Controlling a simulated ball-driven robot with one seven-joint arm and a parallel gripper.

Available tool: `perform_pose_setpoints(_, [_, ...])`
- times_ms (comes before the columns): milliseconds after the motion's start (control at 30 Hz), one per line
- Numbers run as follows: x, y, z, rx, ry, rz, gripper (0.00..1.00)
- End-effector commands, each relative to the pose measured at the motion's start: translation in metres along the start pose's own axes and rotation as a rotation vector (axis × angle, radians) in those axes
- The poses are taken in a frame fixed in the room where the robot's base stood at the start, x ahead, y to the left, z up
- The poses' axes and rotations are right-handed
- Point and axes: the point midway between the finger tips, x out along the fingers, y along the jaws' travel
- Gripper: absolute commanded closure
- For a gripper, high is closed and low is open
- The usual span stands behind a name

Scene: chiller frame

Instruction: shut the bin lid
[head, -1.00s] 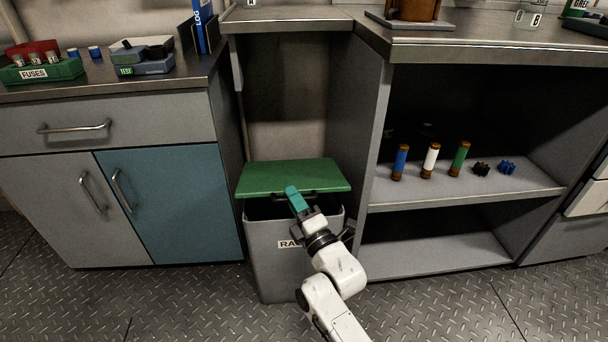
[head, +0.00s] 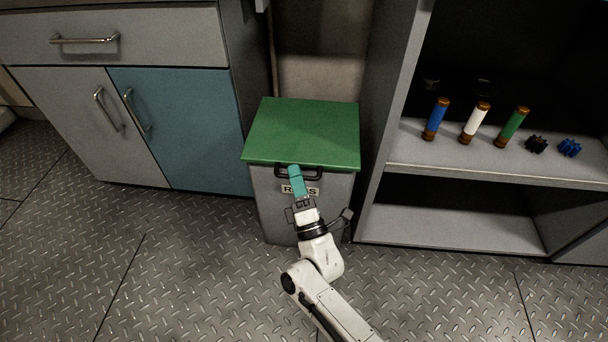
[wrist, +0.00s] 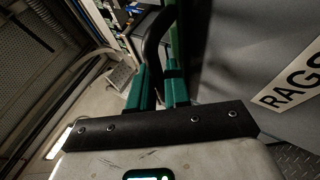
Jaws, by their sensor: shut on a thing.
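The grey bin (head: 273,205) with the RAGS label stands in the gap between the cabinets. Its green lid (head: 303,130) lies flat across the top, and no dark opening shows beneath its front edge. A dark handle (head: 313,173) sits at the lid's front edge. My gripper (head: 294,172), with teal fingers, is at this handle. In the wrist view my gripper (wrist: 161,88) has its two fingers closed around the dark curved handle (wrist: 156,38). The bin's label (wrist: 288,88) is at the right there. The fingers hide part of the handle in the head view.
A grey and blue cabinet (head: 180,130) stands to the left of the bin. To the right is an open shelf (head: 500,160) with blue, white and green cylinders and two small gear-like parts. The metal floor in front is clear.

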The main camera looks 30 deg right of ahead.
Motion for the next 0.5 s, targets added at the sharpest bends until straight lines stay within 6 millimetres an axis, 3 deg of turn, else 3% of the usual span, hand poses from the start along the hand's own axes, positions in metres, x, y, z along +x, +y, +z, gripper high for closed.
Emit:
perform_pose_setpoints(33, [-0.0008,-0.0042,-0.0065,0.003,0.014,-0.009,1.00])
perform_pose_setpoints(433, [-0.0026,-0.0055,-0.0060,0.000,0.012,-0.011,1.00])
perform_pose_setpoints(467, [-0.0027,-0.0056,-0.0059,0.000,0.012,-0.011,0.80])
perform_pose_setpoints(500, [-0.0029,-0.0058,-0.0058,0.001,0.012,-0.012,0.76])
